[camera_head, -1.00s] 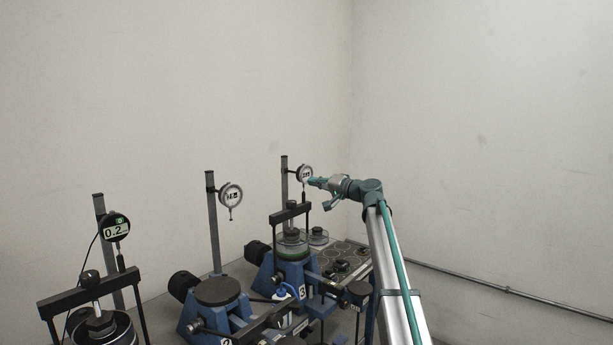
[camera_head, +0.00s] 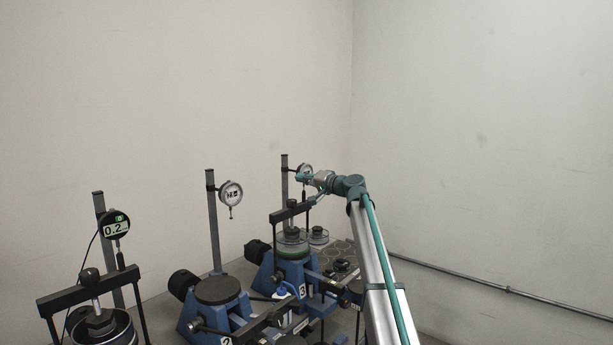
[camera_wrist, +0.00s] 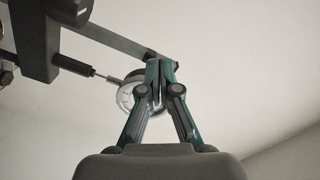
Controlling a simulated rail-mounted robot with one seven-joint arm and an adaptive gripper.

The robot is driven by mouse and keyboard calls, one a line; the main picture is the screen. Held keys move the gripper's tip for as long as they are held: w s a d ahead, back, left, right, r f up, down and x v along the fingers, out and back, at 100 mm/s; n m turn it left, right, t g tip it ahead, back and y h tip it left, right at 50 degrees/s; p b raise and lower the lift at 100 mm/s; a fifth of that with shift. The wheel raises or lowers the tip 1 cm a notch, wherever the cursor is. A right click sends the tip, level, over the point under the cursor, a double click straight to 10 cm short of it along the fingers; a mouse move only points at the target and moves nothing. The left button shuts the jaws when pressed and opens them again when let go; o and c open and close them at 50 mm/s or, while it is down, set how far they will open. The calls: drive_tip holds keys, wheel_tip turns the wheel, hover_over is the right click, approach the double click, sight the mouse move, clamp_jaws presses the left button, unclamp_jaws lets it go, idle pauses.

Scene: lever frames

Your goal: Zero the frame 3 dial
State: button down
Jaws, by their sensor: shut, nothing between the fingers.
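The frame 3 dial (camera_head: 305,169) is a round gauge on a grey post (camera_head: 284,180) above the blue frame marked 3 (camera_head: 292,268). My gripper (camera_head: 299,177) is at the dial's lower front and covers part of it. In the wrist view the gripper (camera_wrist: 161,66) is shut and empty, its fingertips in front of the dial (camera_wrist: 126,97). Only the dial's left and lower edge shows there, so I cannot read it or tell if the fingertips touch it. The dial's thin stem (camera_wrist: 110,79) points left toward a dark rod (camera_wrist: 75,66).
Frame 2 (camera_head: 213,310) stands to the left with its own dial (camera_head: 230,193). Farther left is a frame with a digital gauge (camera_head: 115,224) showing about 0.2. A crossbar (camera_head: 291,212) sits over frame 3's clear cell. The wall side to the right is free.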

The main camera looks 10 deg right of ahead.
drive_tip(key=shift+w+d, duration=0.1)
drive_tip(key=shift+d, duration=0.05)
idle(0.5)
drive_tip(key=shift+w+d+f+b, duration=0.15)
drive_tip(key=shift+f+b, duration=0.3)
drive_tip(key=shift+b, duration=0.55)
drive_tip(key=shift+w+d+f+b, duration=0.2)
drive_tip(key=shift+f+b, duration=0.3)
drive_tip(key=shift+b, duration=0.45)
drive_tip(key=shift+w+d+f+b, duration=0.15)
drive_tip(key=shift+f+b, duration=0.3)
drive_tip(key=shift+b, duration=0.55)
drive_tip(key=shift+w+d+f+b, duration=0.2)
drive_tip(key=shift+f+b, duration=0.05)
drive_tip(key=shift+b, duration=0.4)
drive_tip(key=shift+w+d, duration=0.1)
drive_tip(key=shift+f, duration=0.1)
drive_tip(key=b+v, duration=0.2)
drive_tip(key=v, duration=0.4)
drive_tip(key=shift+s+a+f, duration=0.25)
drive_tip(key=shift+f, duration=0.05)
